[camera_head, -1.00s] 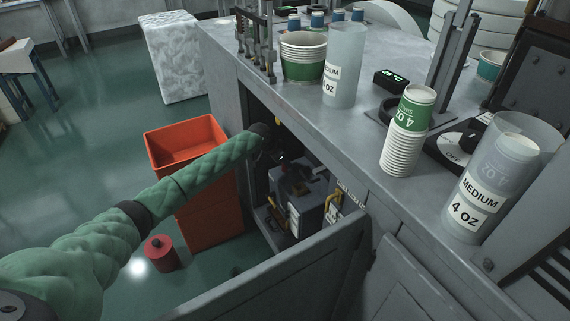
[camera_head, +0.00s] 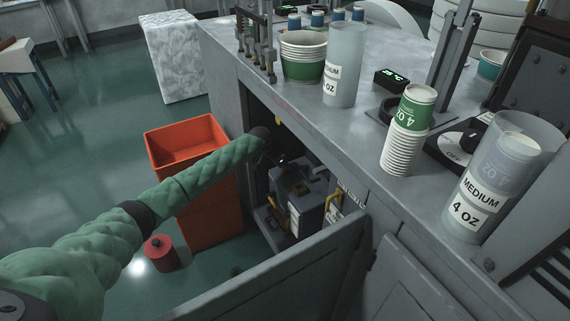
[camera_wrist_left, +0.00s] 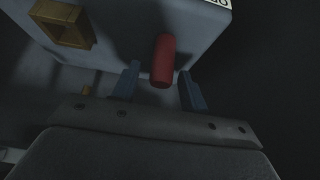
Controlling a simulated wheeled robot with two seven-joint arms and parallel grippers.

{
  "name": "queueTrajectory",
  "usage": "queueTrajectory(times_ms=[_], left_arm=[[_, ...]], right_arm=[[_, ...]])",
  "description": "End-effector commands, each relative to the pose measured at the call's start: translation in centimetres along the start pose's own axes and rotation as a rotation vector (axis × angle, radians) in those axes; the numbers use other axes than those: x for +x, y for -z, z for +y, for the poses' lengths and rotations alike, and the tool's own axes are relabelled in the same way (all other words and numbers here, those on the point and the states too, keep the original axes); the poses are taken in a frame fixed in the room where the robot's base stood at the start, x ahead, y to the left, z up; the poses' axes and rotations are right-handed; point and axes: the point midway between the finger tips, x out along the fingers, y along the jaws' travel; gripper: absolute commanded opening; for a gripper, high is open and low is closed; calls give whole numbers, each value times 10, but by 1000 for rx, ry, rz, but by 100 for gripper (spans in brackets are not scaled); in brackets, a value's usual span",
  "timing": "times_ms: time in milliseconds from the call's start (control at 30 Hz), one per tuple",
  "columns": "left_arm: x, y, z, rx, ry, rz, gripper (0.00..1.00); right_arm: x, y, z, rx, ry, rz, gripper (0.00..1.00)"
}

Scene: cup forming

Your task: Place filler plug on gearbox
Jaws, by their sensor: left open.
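The grey gearbox (camera_head: 309,201) sits inside the open cabinet under the bench; it also fills the top of the left wrist view (camera_wrist_left: 125,20). A red cylinder, apparently the filler plug (camera_wrist_left: 162,62), stands out against the gearbox in the wrist view. Its far end overlaps the gearbox face, but how it is seated is hidden. My left gripper (camera_wrist_left: 160,88) is open, with its blue fingers apart on either side of the plug's near end, with visible gaps. In the head view, this gripper is dark and unclear inside the cabinet. My right gripper is not in view.
The open cabinet door (camera_head: 300,262) stands in front of the gearbox. An orange bin (camera_head: 212,205) stands left of the cabinet, and a red canister (camera_head: 160,254) is on the floor. Cups (camera_head: 401,152) and clear holders (camera_head: 343,65) stand on the bench (camera_head: 235,45).

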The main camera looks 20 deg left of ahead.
Motion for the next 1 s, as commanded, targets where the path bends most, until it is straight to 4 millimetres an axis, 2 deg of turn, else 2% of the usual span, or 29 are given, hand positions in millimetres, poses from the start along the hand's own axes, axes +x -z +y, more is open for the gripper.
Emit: queueTrajectory(times_ms=[200, 600, 800, 1000], left_arm=[[-28, 0, -1, 2, 2, 1, 44], [-100, 0, 0, 0, 1, 1, 44], [-117, 0, 0, 1, -1, 0, 44], [-120, 0, 0, 0, -1, 0, 44]], right_arm=[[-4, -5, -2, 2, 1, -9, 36], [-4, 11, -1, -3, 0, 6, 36], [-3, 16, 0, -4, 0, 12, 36], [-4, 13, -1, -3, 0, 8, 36]])
